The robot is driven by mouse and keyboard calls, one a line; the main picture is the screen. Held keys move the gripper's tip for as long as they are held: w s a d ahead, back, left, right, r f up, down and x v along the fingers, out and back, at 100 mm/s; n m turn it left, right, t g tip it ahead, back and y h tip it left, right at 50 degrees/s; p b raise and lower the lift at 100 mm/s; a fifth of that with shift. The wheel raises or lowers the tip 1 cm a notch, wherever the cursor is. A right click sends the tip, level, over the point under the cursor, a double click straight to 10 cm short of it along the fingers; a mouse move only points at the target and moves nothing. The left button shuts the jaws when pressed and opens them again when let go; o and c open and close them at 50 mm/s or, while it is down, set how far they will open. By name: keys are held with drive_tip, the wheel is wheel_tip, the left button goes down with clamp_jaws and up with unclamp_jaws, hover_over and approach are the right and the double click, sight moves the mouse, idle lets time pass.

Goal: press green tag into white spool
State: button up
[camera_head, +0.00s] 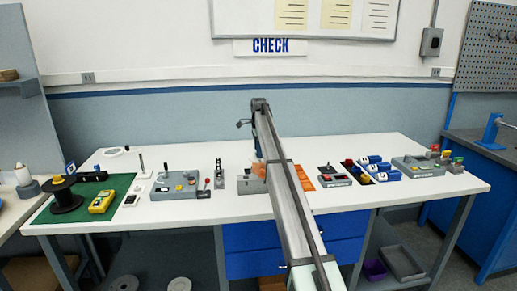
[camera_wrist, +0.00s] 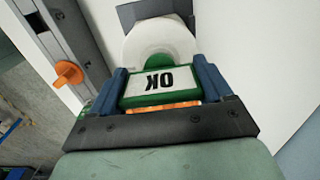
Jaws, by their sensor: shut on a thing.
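The green tag (camera_wrist: 160,93) has a white face with "OK" on it, upside down in the wrist view. My gripper (camera_wrist: 160,82) is shut on it, with one blue finger at each side. An orange strip (camera_wrist: 160,108) shows along the tag's near edge. The white spool (camera_wrist: 150,38) is just beyond the tag, a round white disc in front of a dark grey block. The tag's far edge overlaps the spool in this view; I cannot tell whether they touch or how deep the tag sits. In the head view my arm hides most of this spot.
In the wrist view a grey metal bar with an orange knob (camera_wrist: 67,73) stands close on the left.

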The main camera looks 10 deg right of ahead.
drive_tip(key=shift+f, duration=0.85)
drive_tip(key=shift+f, duration=0.1)
idle(0.3)
drive_tip(key=o, duration=0.9)
drive_tip(key=shift+s, duration=0.1)
drive_tip(key=shift+o, duration=0.2)
drive_tip(key=shift+r, duration=3.65)
drive_tip(key=shift+c, duration=0.2)
clamp_jaws()
